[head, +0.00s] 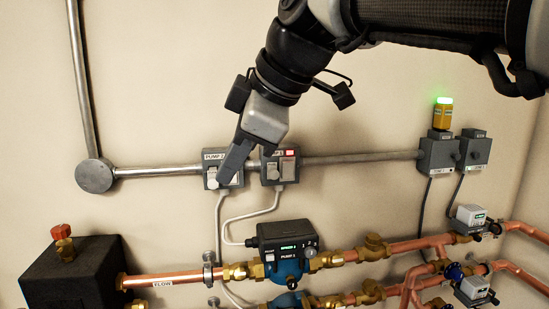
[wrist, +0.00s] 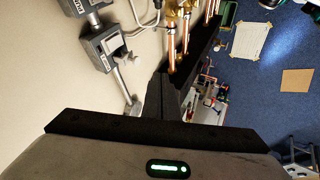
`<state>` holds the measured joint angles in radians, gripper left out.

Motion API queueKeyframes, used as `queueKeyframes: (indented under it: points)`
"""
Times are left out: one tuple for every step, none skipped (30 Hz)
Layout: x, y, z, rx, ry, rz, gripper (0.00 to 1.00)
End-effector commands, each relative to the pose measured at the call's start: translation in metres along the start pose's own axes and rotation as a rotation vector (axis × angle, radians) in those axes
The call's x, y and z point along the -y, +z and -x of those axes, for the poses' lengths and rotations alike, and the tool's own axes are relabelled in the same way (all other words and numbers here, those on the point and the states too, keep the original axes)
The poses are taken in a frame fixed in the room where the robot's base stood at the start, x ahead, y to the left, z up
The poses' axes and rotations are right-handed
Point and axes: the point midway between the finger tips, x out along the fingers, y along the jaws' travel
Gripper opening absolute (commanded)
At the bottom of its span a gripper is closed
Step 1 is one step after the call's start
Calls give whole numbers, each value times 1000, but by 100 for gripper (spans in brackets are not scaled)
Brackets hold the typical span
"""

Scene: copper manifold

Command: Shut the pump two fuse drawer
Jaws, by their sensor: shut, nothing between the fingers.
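The grey pump two fuse box (head: 211,169), labelled PUMP 2, is on the wall in the head view. A pale block, seemingly its fuse drawer (head: 212,183), shows at its front. My gripper (head: 226,180) is shut and empty, pointing down and left. Its fingertips overlap the right part of this box, hiding some of its front; I cannot tell whether they touch it. In the wrist view, the box nearest the round junction, apparently pump two (wrist: 104,48), lies left of my shut fingers (wrist: 160,82), with a visible gap in the picture. How far the drawer stands out is unclear.
A similar fuse box (head: 281,167) with a red label stands close on the right. Conduit runs to a round junction box (head: 95,175) at left. Below are a blue pump (head: 287,262) and copper pipes (head: 165,280). A green-lit yellow beacon (head: 442,113) is at right.

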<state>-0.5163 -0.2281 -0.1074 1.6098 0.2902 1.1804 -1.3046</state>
Motion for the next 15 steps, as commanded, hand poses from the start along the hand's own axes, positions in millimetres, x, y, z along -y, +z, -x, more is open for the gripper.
queueKeyframes:
  points:
    - [2, 1, -13, 2, -6, -1, 0]
    - [2, 1, -20, 2, -6, -1, 0]
    - [1, 0, -28, 2, -5, -1, 0]
    - [2, 1, -35, 2, -6, -2, 0]
    - [1, 1, -42, 2, -5, -2, 0]
    - [1, 1, -50, 2, -5, -2, 0]
    - [1, 1, -56, 2, -5, -2, 0]
    - [1, 1, -61, 2, -5, -2, 0]
    - [-5, 0, -64, 2, -2, -3, 0]
    - [-11, -1, -65, 2, -2, -4, 0]
    - [-15, -1, -67, 2, -1, -3, 0]
    - [-20, 0, -70, 3, -1, -3, 0]
    - [-23, 0, -71, 3, -1, -3, 0]
    - [-26, 0, -73, 3, -1, -4, 0]
    - [-29, 0, -74, 2, -1, -4, 0]
